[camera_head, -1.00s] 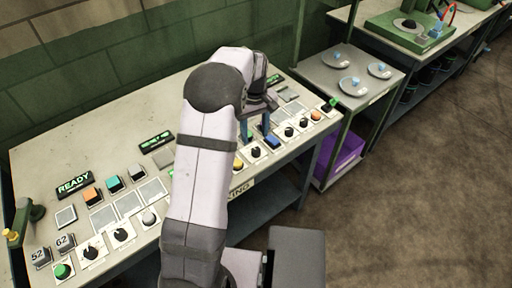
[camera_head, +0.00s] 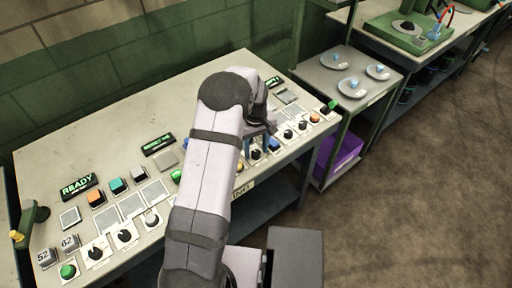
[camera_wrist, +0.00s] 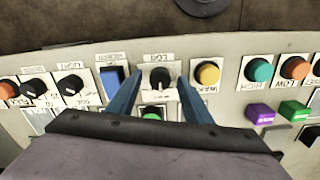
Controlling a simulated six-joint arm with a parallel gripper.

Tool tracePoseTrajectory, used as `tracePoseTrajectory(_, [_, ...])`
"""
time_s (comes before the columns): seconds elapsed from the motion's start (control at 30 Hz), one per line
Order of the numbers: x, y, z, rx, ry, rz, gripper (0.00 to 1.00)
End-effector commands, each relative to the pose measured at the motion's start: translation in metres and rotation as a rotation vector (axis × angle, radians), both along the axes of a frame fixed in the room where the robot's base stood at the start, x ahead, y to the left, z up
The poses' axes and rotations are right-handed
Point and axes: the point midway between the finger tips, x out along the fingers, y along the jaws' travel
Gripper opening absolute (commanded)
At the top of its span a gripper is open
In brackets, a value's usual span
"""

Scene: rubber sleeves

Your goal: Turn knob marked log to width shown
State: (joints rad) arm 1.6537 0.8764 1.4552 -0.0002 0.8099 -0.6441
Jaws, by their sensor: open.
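The black knob marked LOG (camera_wrist: 160,77) sits on a white plate in the wrist view, with a pale pointer line on it. My gripper (camera_wrist: 159,84) is open, its two blue fingers on either side of this knob, with gaps visible. Whether the fingertips reach down to the knob's height is unclear. In the head view my gripper (camera_head: 262,142) is low over the right part of the bench, and a black knob (camera_head: 256,154) shows beside its fingers. A lit READY display (camera_head: 80,186) stands at the left; other small green displays (camera_head: 158,145) are too small to read.
A blue button (camera_wrist: 113,79) and a yellow button (camera_wrist: 208,73) flank the knob closely. A green button (camera_wrist: 152,112) lies close by, partly hidden by my gripper. More knobs (camera_wrist: 71,85) and buttons line the panel. A side table with small plates (camera_head: 351,87) stands to the right.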

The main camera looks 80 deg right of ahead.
Motion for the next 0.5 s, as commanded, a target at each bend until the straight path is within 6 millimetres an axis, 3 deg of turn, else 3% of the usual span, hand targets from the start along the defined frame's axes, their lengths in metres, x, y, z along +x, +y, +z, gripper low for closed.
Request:
tracePoseTrajectory(0.23, [0.0001, -0.0001, -0.001, 0.0, 0.0, 0.0, 0.45])
tracePoseTrajectory(0.4, [0.0, 0.0, -0.0008, 0.0, 0.0, 0.0, 0.07])
tracePoseTrajectory(0.5, [0.0, 0.0, -0.0007, 0.0, 0.0, 0.0, 0.04])
